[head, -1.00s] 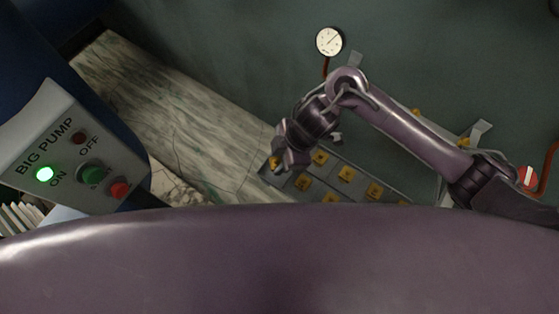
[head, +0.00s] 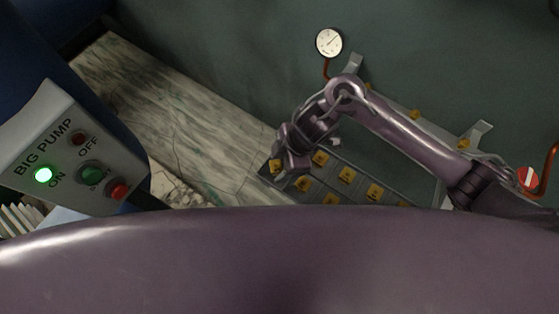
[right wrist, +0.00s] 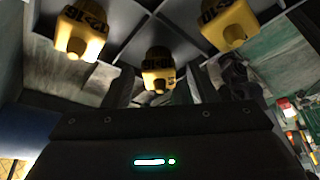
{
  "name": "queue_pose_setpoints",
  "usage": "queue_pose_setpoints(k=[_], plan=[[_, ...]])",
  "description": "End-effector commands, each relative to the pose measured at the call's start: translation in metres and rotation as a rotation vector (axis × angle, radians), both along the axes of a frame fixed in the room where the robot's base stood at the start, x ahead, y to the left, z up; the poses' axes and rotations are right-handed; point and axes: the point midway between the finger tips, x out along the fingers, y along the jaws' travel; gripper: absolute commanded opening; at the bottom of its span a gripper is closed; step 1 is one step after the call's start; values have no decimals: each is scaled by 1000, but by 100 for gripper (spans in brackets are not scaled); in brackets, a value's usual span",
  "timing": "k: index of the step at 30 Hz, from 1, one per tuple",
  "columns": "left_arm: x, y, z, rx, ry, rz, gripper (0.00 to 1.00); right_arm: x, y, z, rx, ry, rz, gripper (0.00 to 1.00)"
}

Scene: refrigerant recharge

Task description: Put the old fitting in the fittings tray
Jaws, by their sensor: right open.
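A grey compartmented tray (head: 361,183) with several yellow fittings (head: 346,175) in it lies below my right arm in the head view. My right gripper (head: 288,168) is at the tray's left end. In the right wrist view its jaws are open, with a yellow fitting (right wrist: 158,72) showing between and beyond the fingers. I cannot tell whether they touch it. Two more yellow fittings, left (right wrist: 82,35) and right (right wrist: 228,25), sit in neighbouring compartments. They carry dark lettering I cannot read surely. I cannot tell which one is the old fitting. My left gripper is out of view.
A pump control box (head: 75,150) with a lit green lamp stands at the left. A round gauge (head: 329,42) is behind the tray. A red-and-white disc (head: 528,177) and a copper-coloured pipe (head: 548,165) are at the right. A pale streaked surface (head: 170,120) lies left of the tray.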

Motion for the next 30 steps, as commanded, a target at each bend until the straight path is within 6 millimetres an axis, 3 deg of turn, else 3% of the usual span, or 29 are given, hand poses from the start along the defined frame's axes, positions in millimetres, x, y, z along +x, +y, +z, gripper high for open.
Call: queue_pose_setpoints(k=[5,12,18,30], plan=[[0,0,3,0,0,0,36,2,-6,20,3,-4,2,52],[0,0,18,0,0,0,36,7,-28,71,-3,-9,1,52],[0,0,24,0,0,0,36,8,-40,101,-1,-6,0,52],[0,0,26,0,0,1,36,7,-45,113,1,1,0,52]])
